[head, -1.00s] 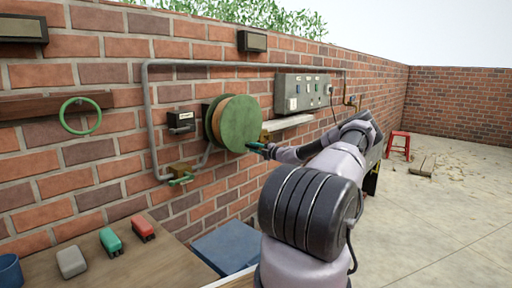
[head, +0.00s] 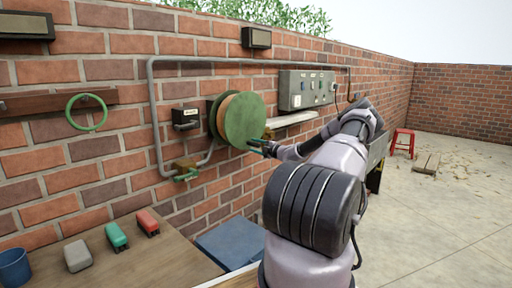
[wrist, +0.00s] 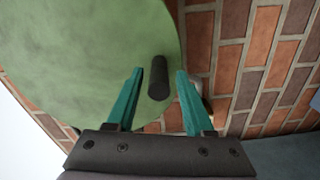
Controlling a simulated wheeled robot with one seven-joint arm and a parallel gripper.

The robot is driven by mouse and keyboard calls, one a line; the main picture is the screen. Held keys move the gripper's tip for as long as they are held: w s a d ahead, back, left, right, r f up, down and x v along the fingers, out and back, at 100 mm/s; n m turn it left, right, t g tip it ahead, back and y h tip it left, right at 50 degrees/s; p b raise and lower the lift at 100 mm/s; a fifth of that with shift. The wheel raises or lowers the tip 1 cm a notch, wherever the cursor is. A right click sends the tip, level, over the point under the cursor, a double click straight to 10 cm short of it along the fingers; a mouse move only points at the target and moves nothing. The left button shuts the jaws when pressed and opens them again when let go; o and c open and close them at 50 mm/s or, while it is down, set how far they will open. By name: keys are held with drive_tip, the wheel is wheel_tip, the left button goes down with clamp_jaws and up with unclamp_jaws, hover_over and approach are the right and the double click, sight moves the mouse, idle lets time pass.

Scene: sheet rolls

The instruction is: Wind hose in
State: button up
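The hose reel (head: 244,118) is mounted on the brick wall, with a round green front plate and a brown drum edge behind it. In the wrist view the green plate (wrist: 90,50) fills the upper left, and a dark crank knob (wrist: 157,78) stands out near its edge. My gripper (head: 266,142) is at the lower right edge of the plate. In the wrist view its teal fingers (wrist: 160,85) are open, one on each side of the knob, with gaps showing. I cannot make out the hose on the drum.
A grey pipe (head: 154,110) runs around the reel, with a brass valve (head: 186,168) below. A control box (head: 305,90) and a pale shelf (head: 290,120) are right of it. A bench (head: 140,262) and blue box (head: 228,243) stand below.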

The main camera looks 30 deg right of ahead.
drive_tip(key=shift+d, duration=0.2)
drive_tip(key=shift+s+d, duration=0.1)
drive_tip(key=shift+s, duration=0.3)
drive_tip(key=v, duration=1)
